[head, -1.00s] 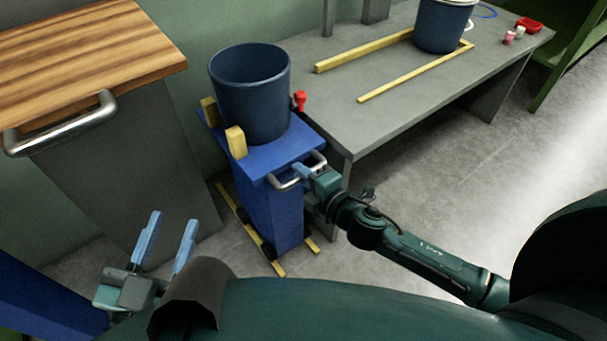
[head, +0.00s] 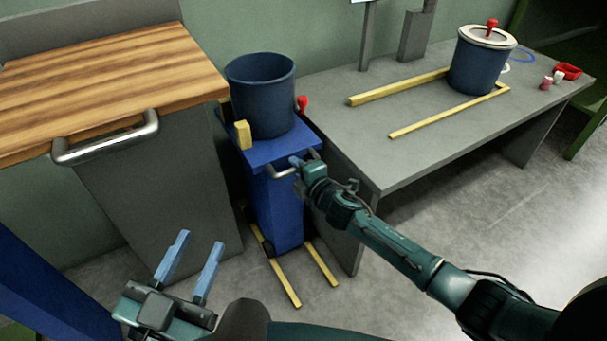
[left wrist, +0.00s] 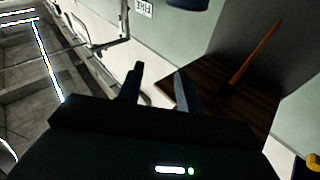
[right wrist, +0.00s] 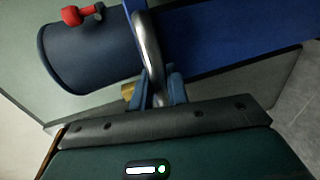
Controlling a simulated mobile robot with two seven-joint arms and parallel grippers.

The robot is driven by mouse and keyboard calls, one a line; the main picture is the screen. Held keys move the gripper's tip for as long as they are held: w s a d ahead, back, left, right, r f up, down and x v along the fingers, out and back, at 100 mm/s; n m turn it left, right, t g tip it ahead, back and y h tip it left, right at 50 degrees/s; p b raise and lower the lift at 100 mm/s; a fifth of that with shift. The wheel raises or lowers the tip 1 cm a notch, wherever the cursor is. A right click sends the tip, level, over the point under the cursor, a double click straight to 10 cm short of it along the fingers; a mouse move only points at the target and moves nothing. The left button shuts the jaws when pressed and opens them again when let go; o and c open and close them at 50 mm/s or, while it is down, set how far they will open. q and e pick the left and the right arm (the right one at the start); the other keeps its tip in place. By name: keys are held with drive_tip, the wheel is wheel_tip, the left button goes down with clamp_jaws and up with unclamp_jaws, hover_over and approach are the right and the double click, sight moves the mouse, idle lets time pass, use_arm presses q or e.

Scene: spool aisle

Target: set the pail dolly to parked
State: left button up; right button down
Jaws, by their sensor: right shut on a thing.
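The pail dolly (head: 278,205) is a blue upright cart with a dark blue open pail (head: 262,98) on its top. It stands between the wood-topped counter and the grey table. Two yellow floor strips (head: 283,283) run out in front of its base. My right gripper (head: 297,164) is shut on the dolly's metal handle (head: 280,174). The right wrist view shows the handle (right wrist: 149,52) between the fingers (right wrist: 162,90). My left gripper (head: 202,243) is open and empty, low in front of the counter; its parted fingers (left wrist: 156,78) show in the left wrist view.
The wood-topped counter (head: 100,80) with a metal handle (head: 105,142) is close on the left. The grey table (head: 370,145) on the right carries yellow strips, a lidded pail (head: 477,68) and small red items. A red knob (head: 303,103) shows beside the open pail. The floor at right is clear.

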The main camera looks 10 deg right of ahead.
use_arm(q)
drive_tip(key=shift+w+f, duration=0.15)
use_arm(e)
drive_tip(key=c, duration=1.5)
unclamp_jaws()
drive_tip(key=shift+w+a, duration=0.1)
drive_tip(key=shift+w, duration=0.1)
drive_tip(key=shift+o, duration=0.2)
use_arm(q)
drive_tip(key=shift+a, duration=0.1)
use_arm(e)
drive_tip(key=shift+s, duration=0.15)
